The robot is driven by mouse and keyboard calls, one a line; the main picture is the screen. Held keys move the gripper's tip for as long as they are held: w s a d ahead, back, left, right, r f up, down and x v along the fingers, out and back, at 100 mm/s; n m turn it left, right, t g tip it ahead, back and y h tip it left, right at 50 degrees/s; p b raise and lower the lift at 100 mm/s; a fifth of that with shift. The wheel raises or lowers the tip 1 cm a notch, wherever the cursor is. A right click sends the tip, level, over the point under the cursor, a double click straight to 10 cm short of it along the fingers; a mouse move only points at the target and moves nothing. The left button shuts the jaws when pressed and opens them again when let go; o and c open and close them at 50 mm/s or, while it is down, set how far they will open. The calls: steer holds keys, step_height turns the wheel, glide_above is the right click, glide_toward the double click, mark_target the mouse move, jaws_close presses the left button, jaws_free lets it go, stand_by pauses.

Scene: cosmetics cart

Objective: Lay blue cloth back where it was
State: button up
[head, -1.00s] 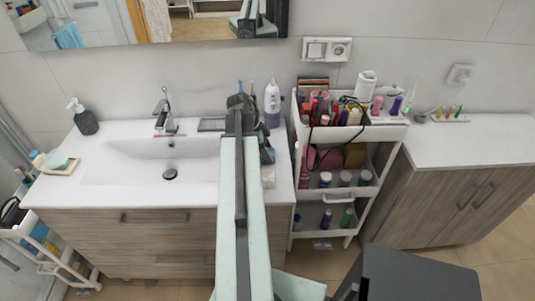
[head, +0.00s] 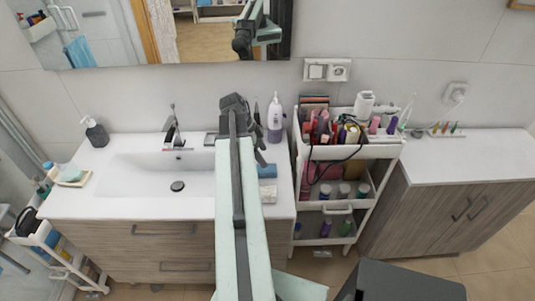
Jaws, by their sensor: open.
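A small blue cloth (head: 267,171), which looks rolled or folded, lies on the white washbasin counter (head: 282,206) just right of my arm. My arm may cover part of its left side. My gripper (head: 240,104) is over the back of the counter, up and left of the cloth in the head view, and is open. I see nothing held in it, but the jaws are dark and small here. The gripper and arm also show in the mirror.
A pale folded item (head: 269,192) lies in front of the cloth. The basin (head: 150,175) is to the left. A white cart (head: 352,152) full of cosmetics stands close on the right. The right cabinet top (head: 475,158) is mostly clear.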

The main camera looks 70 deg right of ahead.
steer(key=p+v, duration=0.1)
steer(key=v, duration=0.2)
steer(key=shift+r, duration=0.15)
steer(key=shift+w, duration=0.1)
steer(key=w+a+f+n+t, duration=0.1)
steer(key=w+a+n+t, duration=0.2)
steer(key=w+a+n, duration=2.05)
steer(key=a, duration=0.8)
steer(key=w+a+n+y, duration=0.1)
steer(key=w+a+n, duration=0.3)
steer(key=a, duration=0.8)
steer(key=w+a+n+t, duration=0.1)
steer(key=w+a+n, duration=0.3)
steer(key=a, duration=0.8)
steer(key=shift+w+a+f+y, duration=0.3)
steer(key=shift+a+f, duration=0.05)
steer(key=shift+f, duration=0.1)
